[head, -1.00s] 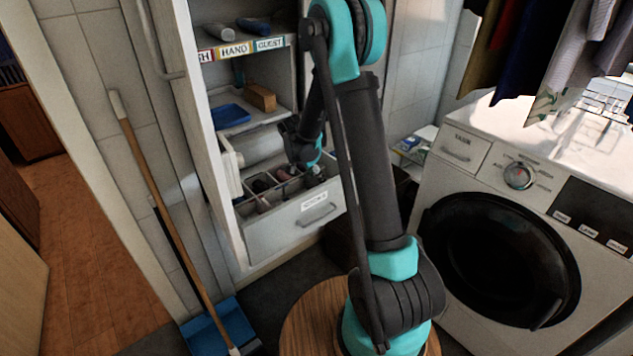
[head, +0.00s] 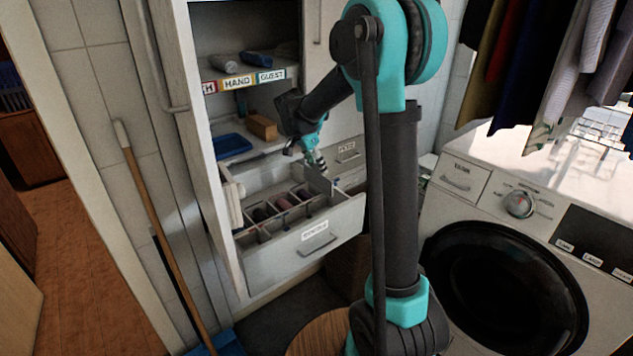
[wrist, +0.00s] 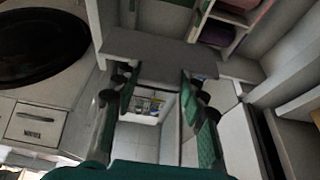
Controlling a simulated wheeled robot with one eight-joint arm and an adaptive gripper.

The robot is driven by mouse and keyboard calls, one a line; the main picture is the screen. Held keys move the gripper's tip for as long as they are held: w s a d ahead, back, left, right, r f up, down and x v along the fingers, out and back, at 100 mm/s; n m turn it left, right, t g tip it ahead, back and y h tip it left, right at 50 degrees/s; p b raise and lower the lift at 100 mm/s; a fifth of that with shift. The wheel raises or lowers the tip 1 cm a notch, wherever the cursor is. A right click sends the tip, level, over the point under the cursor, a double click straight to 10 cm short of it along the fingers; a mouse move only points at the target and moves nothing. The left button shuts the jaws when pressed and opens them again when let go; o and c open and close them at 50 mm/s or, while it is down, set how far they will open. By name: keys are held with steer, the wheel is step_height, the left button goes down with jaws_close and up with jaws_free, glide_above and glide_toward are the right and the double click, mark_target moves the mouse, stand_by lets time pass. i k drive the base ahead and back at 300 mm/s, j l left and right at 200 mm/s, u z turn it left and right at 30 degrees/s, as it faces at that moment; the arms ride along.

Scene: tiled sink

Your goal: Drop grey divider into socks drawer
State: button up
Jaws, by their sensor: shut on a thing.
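The open drawer (head: 270,262) has a white front with a small label, too small to read surely, and a handle. Inside, thin dividers separate rolled dark and pinkish items (head: 284,203). My gripper (head: 316,160) is above the drawer's right rear part. It is shut on a flat grey divider (wrist: 150,48), which spans across between the fingers in the wrist view. The divider also shows below the gripper in the head view (head: 318,181), partly hidden. In the wrist view, the drawer's compartments with coloured rolls (wrist: 218,32) lie at the upper right, beside the divider.
Shelves above hold a blue tray (head: 232,145), a wooden block (head: 262,127) and rolled towels (head: 257,57). A washing machine (head: 500,270) stands right. A broom (head: 165,225) leans left. A cabinet side stands close left of the drawer.

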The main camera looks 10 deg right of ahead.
mark_target(266, 206)
steer(key=i+l+u, duration=0.1)
steer(key=l+u, duration=0.2)
steer(key=l, duration=0.15)
steer(key=l+u, duration=0.35)
steer(key=l, duration=0.15)
steer(key=i+l+u, duration=0.35)
steer(key=i+l, duration=0.15)
